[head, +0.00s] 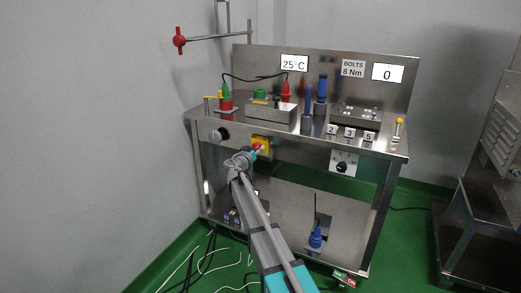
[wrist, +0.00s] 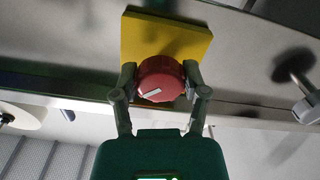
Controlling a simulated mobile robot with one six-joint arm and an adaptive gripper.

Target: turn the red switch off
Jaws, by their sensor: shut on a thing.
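The red switch (wrist: 161,78) is a round red knob with a white mark, mounted on a square yellow plate (wrist: 140,35). In the wrist view my gripper (wrist: 160,84) has one finger on each side of the knob and is shut on it. The white mark lies at a slant, nearer level than upright. In the head view my gripper (head: 252,154) reaches the front of the steel bench at the yellow plate (head: 262,142). Only a small part of the red switch (head: 258,149) shows there, the rest hidden by my gripper.
The steel bench (head: 300,138) carries a grey box, red and green terminals and blue-handled tools. A black dial on a white plate (head: 343,163) is on the bench front at right, a dark round knob (head: 218,135) at left. Cables lie on the green floor.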

